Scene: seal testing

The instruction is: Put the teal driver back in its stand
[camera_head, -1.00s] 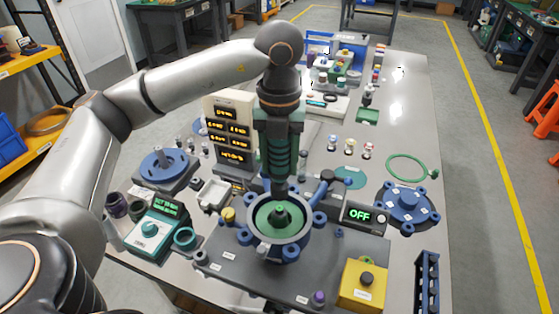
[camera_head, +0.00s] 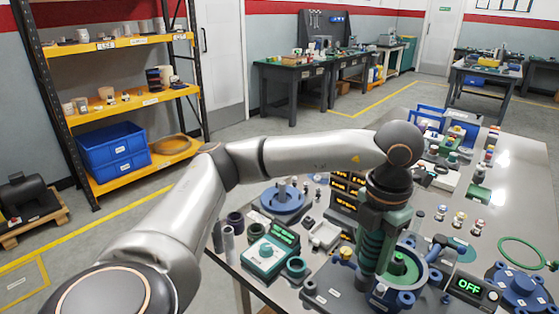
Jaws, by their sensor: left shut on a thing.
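My left gripper (camera_head: 379,208) points down and is shut on the teal driver (camera_head: 370,243), a ribbed dark green upright tool. The driver stands in front of the left part of the blue ring fixture (camera_head: 430,279), which has a green domed piece (camera_head: 400,264) inside. I cannot tell whether its lower end touches anything. To the left are a teal control box (camera_head: 265,257) with a lit display and an open teal ring holder (camera_head: 296,266), which looks like the driver's stand and is empty. My right gripper is not in view.
Dark cups (camera_head: 235,222) stand at the table's left edge. A display panel (camera_head: 343,190) stands behind the driver. An "OFF" readout (camera_head: 472,288) is at the right.

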